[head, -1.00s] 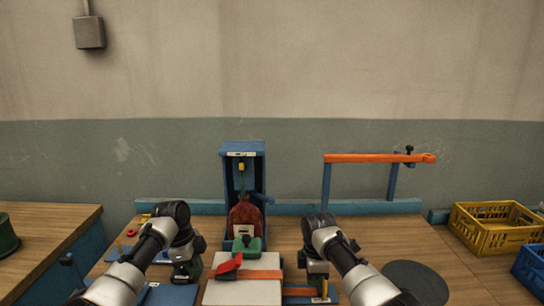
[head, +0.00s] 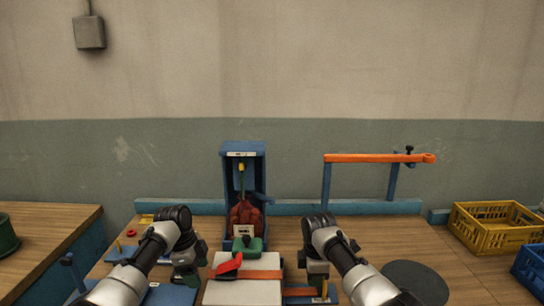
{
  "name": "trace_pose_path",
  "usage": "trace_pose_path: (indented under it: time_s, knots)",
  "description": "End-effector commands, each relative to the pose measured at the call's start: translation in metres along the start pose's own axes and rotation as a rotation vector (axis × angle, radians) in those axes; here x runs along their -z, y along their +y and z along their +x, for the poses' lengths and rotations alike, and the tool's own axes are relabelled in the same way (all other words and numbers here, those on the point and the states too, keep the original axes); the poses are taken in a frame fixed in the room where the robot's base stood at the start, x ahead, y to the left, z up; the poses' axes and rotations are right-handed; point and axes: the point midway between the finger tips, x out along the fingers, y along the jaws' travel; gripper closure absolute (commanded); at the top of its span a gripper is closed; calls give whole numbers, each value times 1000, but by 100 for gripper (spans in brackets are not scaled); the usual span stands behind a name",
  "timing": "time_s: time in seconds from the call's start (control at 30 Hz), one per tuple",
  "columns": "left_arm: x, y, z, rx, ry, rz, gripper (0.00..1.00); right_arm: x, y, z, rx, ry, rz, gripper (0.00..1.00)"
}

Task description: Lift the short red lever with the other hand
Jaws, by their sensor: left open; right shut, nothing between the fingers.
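The short red lever (head: 228,265) lies slantwise at the left of a pale block (head: 243,292) with an orange band, at the front middle of the table. A green part (head: 248,245) stands just behind it. My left gripper (head: 188,279) is open, to the left of the lever and apart from it; its fingertips are small and partly hidden by my wrist. My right gripper (head: 318,287) is shut and empty, to the right of the block. A dark red sack (head: 245,217) sits in the tall blue frame (head: 229,190) behind the lever, looking bunched up.
An orange bar (head: 370,158) on blue posts stands at the back right. A yellow crate (head: 490,240) and a dark round disc (head: 415,283) are at the right. A blue board (head: 170,295) lies under my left arm. The table behind my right arm is clear.

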Motion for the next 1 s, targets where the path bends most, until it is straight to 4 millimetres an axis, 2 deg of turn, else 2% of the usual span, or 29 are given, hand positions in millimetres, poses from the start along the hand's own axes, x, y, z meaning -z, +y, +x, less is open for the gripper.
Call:
trace_pose_path:
  time_s: [0.53, 1.0]
  knots:
    - [0, 0, -2, 1, 0, 0, 32, -3, -1, 2, 5, -5, 4, 100]
    - [12, 0, -46, 2, 0, 1, 32, -3, -1, 2, 5, -5, 4, 100]
